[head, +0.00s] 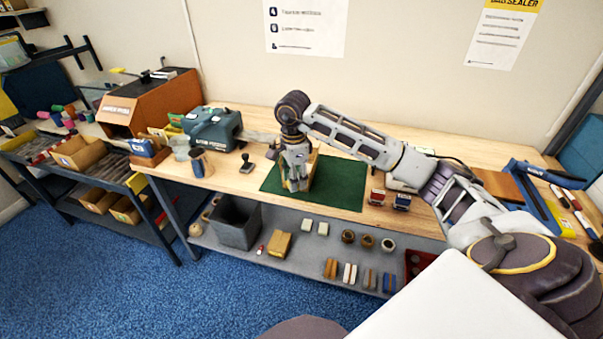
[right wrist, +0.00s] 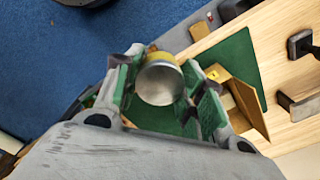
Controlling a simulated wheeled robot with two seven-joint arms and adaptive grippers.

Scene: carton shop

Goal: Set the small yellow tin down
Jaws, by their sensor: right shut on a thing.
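A small yellow tin (right wrist: 159,82) with a round silvery end facing the camera is between the fingers of my right gripper (right wrist: 160,92) in the right wrist view. The gripper is shut on it. In the head view my right gripper (head: 297,184) points down over the left part of a green mat (head: 342,191) on the wooden bench; the tin cannot be made out there. The mat also shows in the right wrist view (right wrist: 238,56). How high the tin is above the mat is hard to tell. My left gripper is not in view.
An open cardboard carton (right wrist: 246,108) stands on the mat close beside the gripper, mostly hidden in the head view. A dark stamp (head: 246,163) and a teal machine (head: 212,130) are left of the mat. Small red and blue items stand to its right. The mat's right half is bare.

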